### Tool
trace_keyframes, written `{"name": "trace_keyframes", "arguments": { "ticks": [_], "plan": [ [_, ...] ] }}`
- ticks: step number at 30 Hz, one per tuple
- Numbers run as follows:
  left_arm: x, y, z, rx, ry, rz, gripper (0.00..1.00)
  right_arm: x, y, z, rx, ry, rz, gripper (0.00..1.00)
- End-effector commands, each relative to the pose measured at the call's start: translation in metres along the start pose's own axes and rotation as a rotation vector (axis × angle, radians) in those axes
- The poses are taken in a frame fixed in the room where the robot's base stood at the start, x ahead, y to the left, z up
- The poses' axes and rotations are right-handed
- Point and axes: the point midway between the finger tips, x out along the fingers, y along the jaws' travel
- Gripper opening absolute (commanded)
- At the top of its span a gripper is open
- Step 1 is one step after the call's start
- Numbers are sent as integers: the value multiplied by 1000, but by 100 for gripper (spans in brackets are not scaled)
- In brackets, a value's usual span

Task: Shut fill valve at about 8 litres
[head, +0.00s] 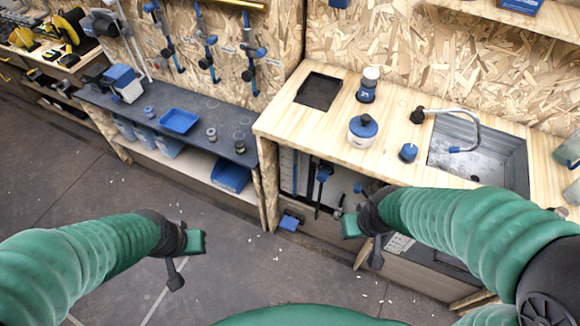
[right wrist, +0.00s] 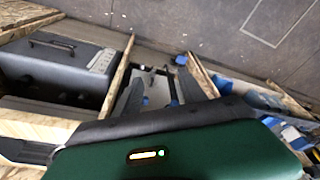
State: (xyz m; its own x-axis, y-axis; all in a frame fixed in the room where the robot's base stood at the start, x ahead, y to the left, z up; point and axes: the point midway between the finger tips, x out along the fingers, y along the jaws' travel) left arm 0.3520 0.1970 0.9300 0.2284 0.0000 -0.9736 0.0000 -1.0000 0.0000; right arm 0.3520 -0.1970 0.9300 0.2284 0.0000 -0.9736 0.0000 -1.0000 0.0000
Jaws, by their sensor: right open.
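Under the wooden counter, an open bay holds dark upright fittings with a blue-topped piece (head: 323,172); I cannot tell whether this is the fill valve. A low blue part (head: 290,222) sits at the bay's foot. No litre reading is legible. My right gripper (head: 364,240) is in front of the counter, right of the bay opening. In the right wrist view its two dark fingers (right wrist: 157,92) are apart with nothing held, and small blue parts show beyond them. My left gripper (head: 185,258) hangs over the floor, away from the counter; its finger gap is hidden.
A sink (head: 480,155) with a curved tap (head: 465,125) is set in the counter (head: 290,128). A white-and-blue pot (head: 362,132) stands left of it. A dark bench (head: 205,110) with a blue tray (head: 179,121) is further left. A grey box (right wrist: 60,65) shows beside the right gripper. The floor is mostly clear.

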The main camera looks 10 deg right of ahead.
Motion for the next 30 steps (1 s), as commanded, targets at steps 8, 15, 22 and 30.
{"name": "trace_keyframes", "arguments": {
  "ticks": [8, 15, 22, 30],
  "plan": [
    [0, 0, 0, 0, 0, 0, 0, 0, 0, 0, 0, 0, 0, 48],
    [0, 0, 0, 0, 0, 0, 0, 0, 0, 0, 1, 1, 0, 22],
    [33, 0, 8, 0, 0, 0, 0, 75, 9, -36, 193, 187, -10, 0],
    [91, 0, 22, 0, 0, 0, 0, 185, 60, -91, 674, 718, -68, 0]
  ]
}}
